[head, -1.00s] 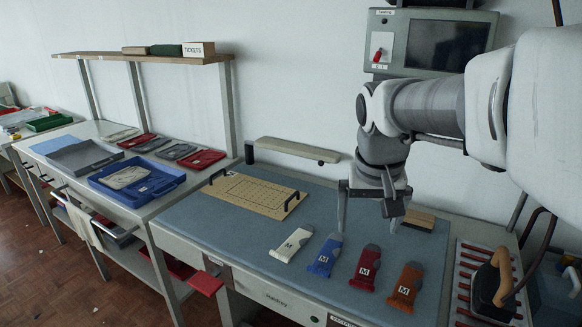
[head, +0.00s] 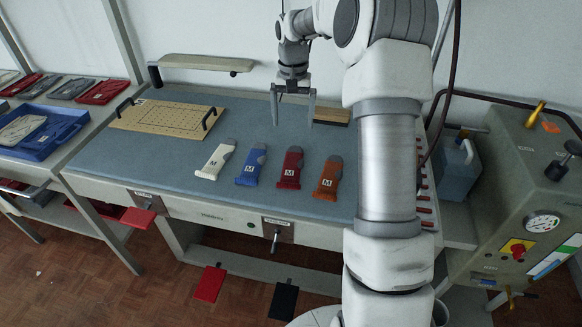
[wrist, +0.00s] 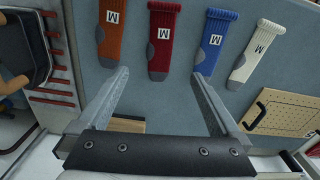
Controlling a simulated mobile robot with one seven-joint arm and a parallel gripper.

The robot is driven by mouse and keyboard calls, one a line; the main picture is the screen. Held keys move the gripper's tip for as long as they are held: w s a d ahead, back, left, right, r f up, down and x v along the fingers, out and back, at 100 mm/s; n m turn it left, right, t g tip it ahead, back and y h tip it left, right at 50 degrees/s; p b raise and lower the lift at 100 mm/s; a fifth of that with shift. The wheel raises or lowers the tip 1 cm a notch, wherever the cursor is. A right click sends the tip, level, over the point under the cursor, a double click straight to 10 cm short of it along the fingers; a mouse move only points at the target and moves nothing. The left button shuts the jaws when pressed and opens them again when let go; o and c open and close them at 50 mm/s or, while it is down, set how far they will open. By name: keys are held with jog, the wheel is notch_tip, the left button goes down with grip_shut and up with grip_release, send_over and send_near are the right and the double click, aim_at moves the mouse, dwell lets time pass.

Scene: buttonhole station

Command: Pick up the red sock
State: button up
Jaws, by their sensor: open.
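The red sock (head: 290,168) lies flat on the blue-grey table top, with a grey toe patch and a white M label. A blue sock (head: 251,166) lies to its left and an orange sock (head: 328,178) to its right; a white sock (head: 215,160) lies farther left. My gripper (head: 293,122) is open and empty, above the table and behind the red sock. In the wrist view the red sock (wrist: 162,45) lies beyond the gap between my open fingers (wrist: 160,75), with the blue sock near the right finger.
A perforated tan board (head: 165,117) with black handles lies at the left of the table. A wooden block (head: 331,115) lies behind the socks. A blue tray (head: 72,132) stands on the left bench, and a machine with a gauge (head: 541,222) at the right.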

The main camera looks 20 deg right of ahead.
send_over(292, 168)
jog(key=f, duration=1)
jog(key=shift+w+d+f, duration=0.1)
jog(key=shift+w+d, duration=0.05)
jog(key=shift+w, duration=0.05)
jog(key=shift+s+f, duration=0.15)
jog(key=shift+f, duration=2.55)
jog(key=c, duration=1.1)
